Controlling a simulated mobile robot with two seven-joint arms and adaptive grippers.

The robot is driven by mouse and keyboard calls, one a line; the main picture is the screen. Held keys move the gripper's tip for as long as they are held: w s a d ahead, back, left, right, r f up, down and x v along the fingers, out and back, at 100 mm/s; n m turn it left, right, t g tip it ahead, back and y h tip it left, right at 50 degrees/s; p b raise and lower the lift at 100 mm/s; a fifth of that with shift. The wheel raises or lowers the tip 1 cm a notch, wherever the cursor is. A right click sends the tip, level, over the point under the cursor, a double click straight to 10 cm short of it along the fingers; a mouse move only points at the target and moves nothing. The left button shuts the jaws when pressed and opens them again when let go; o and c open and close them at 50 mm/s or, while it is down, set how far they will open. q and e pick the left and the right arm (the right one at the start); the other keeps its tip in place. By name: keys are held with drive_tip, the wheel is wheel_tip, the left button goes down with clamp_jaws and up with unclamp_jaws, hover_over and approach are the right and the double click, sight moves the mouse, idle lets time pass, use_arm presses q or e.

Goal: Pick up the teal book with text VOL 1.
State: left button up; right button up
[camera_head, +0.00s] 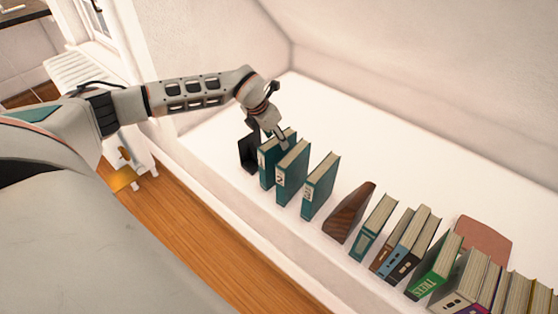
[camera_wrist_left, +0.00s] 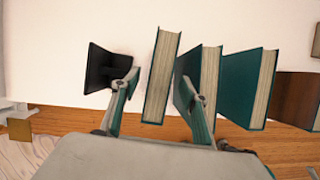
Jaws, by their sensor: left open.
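Three teal books stand upright in a row on the white ledge. The leftmost teal book (camera_head: 266,168) has a pale spine label, too small to read surely, and its top is partly hidden by my gripper. The middle teal book (camera_head: 291,172) and the right teal book (camera_head: 319,186) have labels that look like 2 and 3. My left gripper (camera_head: 270,134) is open over the leftmost book. In the left wrist view, that book (camera_wrist_left: 162,77) stands between the spread fingers of my left gripper (camera_wrist_left: 161,90), with a gap on each side. My right gripper is out of view.
A black bookend (camera_head: 247,152) stands close left of the teal books. A brown wooden wedge (camera_head: 348,212) and several other books, including a green one (camera_head: 434,267), stand to the right. The ledge (camera_head: 390,150) behind is mostly clear.

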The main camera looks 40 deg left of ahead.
sight(278, 160)
use_arm(q)
drive_tip(key=shift+w+f, duration=0.2)
drive_tip(key=shift+f, duration=1)
drive_tip(key=shift+w+f+b, duration=0.2)
drive_tip(key=shift+f+b, duration=0.1)
drive_tip(key=shift+w, duration=0.15)
drive_tip(key=shift+r, duration=0.2)
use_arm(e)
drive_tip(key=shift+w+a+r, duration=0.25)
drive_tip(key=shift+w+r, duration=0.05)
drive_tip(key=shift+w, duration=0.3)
use_arm(q)
drive_tip(key=shift+f, duration=0.1)
drive_tip(key=shift+f, duration=0.2)
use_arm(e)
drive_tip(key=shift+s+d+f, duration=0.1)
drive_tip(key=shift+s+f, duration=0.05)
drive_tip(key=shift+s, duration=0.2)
use_arm(q)
clamp_jaws()
drive_tip(key=shift+r, duration=0.15)
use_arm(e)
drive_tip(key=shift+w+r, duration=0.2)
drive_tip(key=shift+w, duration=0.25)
